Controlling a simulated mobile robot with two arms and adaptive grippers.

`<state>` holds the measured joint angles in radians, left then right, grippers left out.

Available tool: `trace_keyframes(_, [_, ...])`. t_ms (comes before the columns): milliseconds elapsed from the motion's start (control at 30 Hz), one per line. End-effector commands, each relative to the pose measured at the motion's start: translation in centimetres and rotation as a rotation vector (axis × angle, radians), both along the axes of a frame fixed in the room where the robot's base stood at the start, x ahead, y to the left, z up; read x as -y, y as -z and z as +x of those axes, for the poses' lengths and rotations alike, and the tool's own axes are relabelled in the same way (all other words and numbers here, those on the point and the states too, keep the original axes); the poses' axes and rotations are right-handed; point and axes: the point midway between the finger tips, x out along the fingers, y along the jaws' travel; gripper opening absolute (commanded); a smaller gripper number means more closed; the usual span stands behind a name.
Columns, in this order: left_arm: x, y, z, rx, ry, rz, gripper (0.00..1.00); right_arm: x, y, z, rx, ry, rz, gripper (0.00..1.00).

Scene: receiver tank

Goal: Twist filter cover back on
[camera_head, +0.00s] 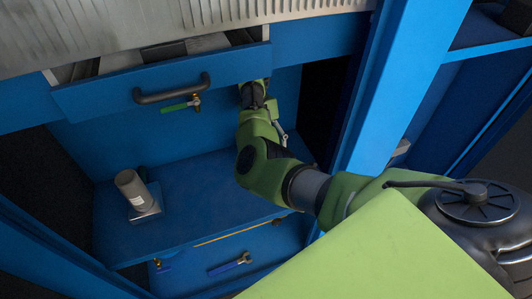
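A grey cylinder (131,186) with a pale label stands on the blue shelf at the left, with a small flat base (146,213) beside its foot. I cannot tell whether it is the filter or its cover. No other filter cover can be made out. My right arm reaches in from the right, and its dark wrist end (254,95) is up under the drawer's right end, well away from the cylinder. The fingers are hidden or too dark to tell, as is anything they may hold. My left gripper is out of view.
A blue drawer (110,94) with a dark handle (172,89) juts out above the shelf. A brass valve with a green lever (174,107) hangs below it. A blue-handled valve (230,264) is low in front. A blue post (392,95) stands at the right. The shelf's middle is clear.

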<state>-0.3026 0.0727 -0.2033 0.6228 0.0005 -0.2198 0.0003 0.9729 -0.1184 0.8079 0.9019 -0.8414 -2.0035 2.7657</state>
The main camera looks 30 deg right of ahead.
Motion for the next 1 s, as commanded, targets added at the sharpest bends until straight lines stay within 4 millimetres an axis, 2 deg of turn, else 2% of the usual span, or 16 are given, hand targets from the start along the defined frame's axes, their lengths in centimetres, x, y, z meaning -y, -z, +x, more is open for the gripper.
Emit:
trace_keyframes(133, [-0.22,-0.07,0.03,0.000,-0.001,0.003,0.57,0.01,-0.03,0.00,0.001,0.089,0.002,0.47])
trace_keyframes(267, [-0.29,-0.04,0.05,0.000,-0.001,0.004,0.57,-0.01,0.02,-0.02,0.000,0.093,0.000,0.47])
trace_keyframes(300, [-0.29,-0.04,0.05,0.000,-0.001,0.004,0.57,0.00,0.02,-0.02,0.000,0.093,0.000,0.75])
trace_keyframes(367, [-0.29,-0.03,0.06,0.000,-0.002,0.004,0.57,0.00,0.02,-0.02,0.000,0.092,0.001,0.90])
trace_keyframes(1000, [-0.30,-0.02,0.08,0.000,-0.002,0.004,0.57,-0.01,0.06,-0.04,0.000,0.091,0.000,0.86])
